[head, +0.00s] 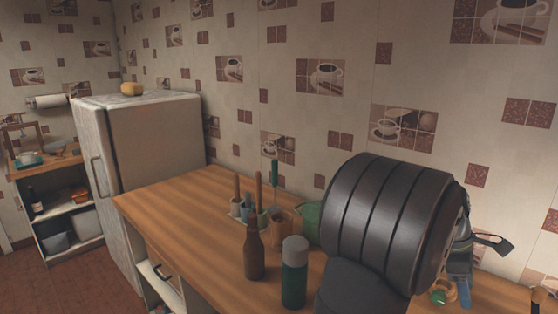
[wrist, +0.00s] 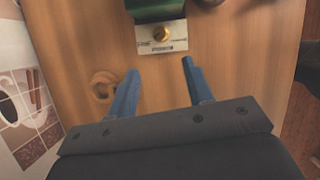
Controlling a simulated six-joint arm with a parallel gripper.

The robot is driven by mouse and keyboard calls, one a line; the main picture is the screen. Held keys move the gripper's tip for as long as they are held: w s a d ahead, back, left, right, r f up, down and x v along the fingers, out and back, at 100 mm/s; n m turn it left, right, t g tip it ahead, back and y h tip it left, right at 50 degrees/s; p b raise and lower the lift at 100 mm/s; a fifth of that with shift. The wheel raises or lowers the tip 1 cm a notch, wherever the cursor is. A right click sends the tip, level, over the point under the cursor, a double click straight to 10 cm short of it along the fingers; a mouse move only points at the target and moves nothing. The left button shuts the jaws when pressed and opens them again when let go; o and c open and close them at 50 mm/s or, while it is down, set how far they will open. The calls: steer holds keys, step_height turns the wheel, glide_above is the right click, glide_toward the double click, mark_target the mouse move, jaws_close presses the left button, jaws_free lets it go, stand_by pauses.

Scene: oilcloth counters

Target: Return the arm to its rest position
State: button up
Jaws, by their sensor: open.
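My arm reaches over the wooden counter (head: 185,215) at the right of the head view, with my gripper (head: 458,288) low over the counter's right part. In the wrist view my gripper (wrist: 158,78) shows two blue fingers spread apart, with nothing between them. Beyond the fingertips lies a green item with a pale metal plate and a brass knob (wrist: 162,34). A wooden ring-shaped thing (wrist: 103,84) is left of the left finger. My arm hides part of the counter in the head view.
A brown bottle (head: 255,252) and a green bottle with a grey cap (head: 294,275) stand left of my arm. Behind them are a wooden pot (head: 286,227) with tools nearby and a green rounded thing (head: 312,222). A fridge (head: 150,140) stands further left. The counter's left part is clear.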

steer(key=x, duration=1.3)
steer(key=shift+s+f, duration=0.1)
steer(key=shift+f, duration=0.25)
steer(key=shift+d+m, duration=0.15)
steer(key=shift+m, duration=0.35)
steer(key=m+y, duration=0.1)
steer(key=m, duration=0.1)
steer(key=m+g, duration=0.1)
steer(key=m, duration=0.1)
steer(key=shift+d+m+y, duration=0.15)
steer(key=shift+m+y, duration=0.25)
steer(key=m+y, duration=0.1)
steer(key=m, duration=0.1)
steer(key=m+y, duration=0.1)
steer(key=m, duration=0.2)
steer(key=shift+d+g, duration=0.15)
steer(key=shift+g, duration=0.15)
